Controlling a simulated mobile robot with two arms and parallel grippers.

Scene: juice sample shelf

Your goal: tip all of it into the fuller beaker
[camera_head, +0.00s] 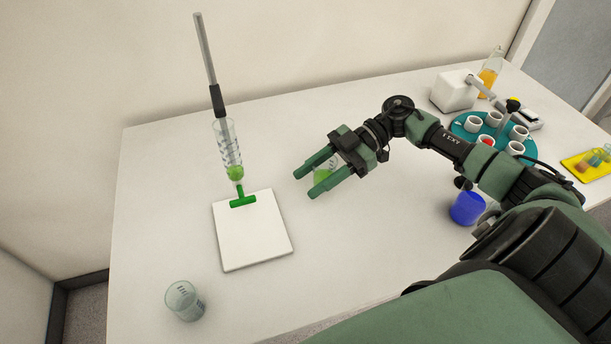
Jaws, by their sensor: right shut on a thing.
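My right gripper (306,184) is shut on a small clear glass vessel with green in it (324,174), above or at the middle of the table; the fingers hide much of it, and I cannot tell its fill level. A clear glass beaker with dark marks (184,301) stands near the front left, apart from the gripper; I see no coloured liquid in it. A tall marked glass tube (228,145) with green at its bottom and a green tap stands over a white plate (255,245), left of my right gripper. My left gripper is out of view.
A blue cup (467,208) stands right of my gripper, close to my arm. A teal round tray (466,126) with several white cups, a white device (453,91), an orange bottle (490,72) and a yellow tray (576,163) with small beakers are at the right. The front middle is clear.

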